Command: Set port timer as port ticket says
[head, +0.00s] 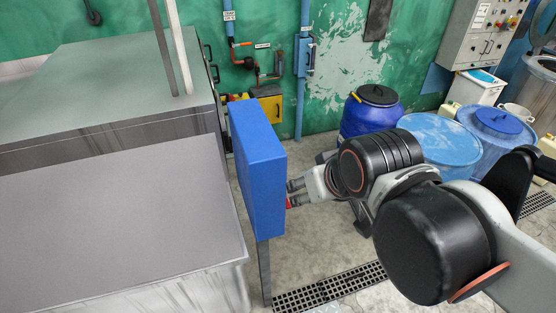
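A blue box (258,165) stands upright on a grey post in the middle of the head view. I see its broad left side and narrow edge; its far right face is turned away from me. My gripper (290,194) is at that right side, with its fingers pointing left at the box. A small red part (289,204) shows at the lower fingertip; I cannot tell what it belongs to. The fingertips are partly hidden by the box edge, so their opening and any contact are unclear. No timer dial or ticket can be made out.
Large grey metal tanks (110,225) fill the left. Blue drums (368,115) and a blue-topped drum (440,138) stand behind my arm. A grey control cabinet (484,35) hangs at the upper right. A floor grate (330,288) runs below; concrete floor around it is clear.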

